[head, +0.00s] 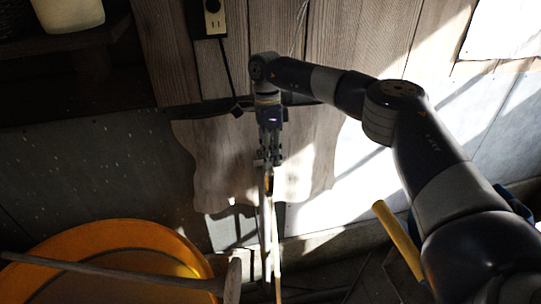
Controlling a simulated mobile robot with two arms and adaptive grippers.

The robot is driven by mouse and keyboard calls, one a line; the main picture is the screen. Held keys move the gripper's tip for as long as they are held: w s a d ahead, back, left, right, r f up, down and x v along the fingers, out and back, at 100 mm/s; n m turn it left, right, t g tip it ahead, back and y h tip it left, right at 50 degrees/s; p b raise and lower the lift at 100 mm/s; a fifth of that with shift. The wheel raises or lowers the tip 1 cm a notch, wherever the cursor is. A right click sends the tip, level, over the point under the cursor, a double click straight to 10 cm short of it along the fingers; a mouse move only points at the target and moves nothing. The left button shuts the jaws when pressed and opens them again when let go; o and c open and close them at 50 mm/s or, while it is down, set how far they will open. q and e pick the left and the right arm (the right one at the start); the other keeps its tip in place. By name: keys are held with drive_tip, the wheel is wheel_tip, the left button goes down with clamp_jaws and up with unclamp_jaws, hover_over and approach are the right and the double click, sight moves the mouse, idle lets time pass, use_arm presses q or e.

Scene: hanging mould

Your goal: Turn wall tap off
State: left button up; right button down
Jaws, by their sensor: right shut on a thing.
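My right gripper (267,163) points down in front of a pale wavy-edged wooden board on the wall. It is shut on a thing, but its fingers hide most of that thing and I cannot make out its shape. The wall tap cannot be told apart clearly around the fingers. A long, thin, pale streak (270,240) runs down from just below the fingertips to the bottom of the view. I cannot tell whether it is water or a slender solid object. My left gripper is not in view.
A yellow-orange round tub (115,235) stands at the lower left, with a wooden-handled tool (110,272) across it. A yellow bar (397,238) slants at the lower right. A wall socket (214,20) with a cable is above. A pale container (68,14) sits on a shelf at upper left.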

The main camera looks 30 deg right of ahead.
drive_tip(key=shift+m, duration=0.3)
drive_tip(key=c, duration=1.6)
unclamp_jaws()
drive_tip(key=shift+r, duration=0.1)
wheel_tip(320, 180, up, 12)
drive_tip(key=w, duration=0.2)
drive_tip(key=shift+w+d+f, duration=0.15)
drive_tip(key=shift+d+f, duration=0.05)
drive_tip(key=shift+d, duration=0.1)
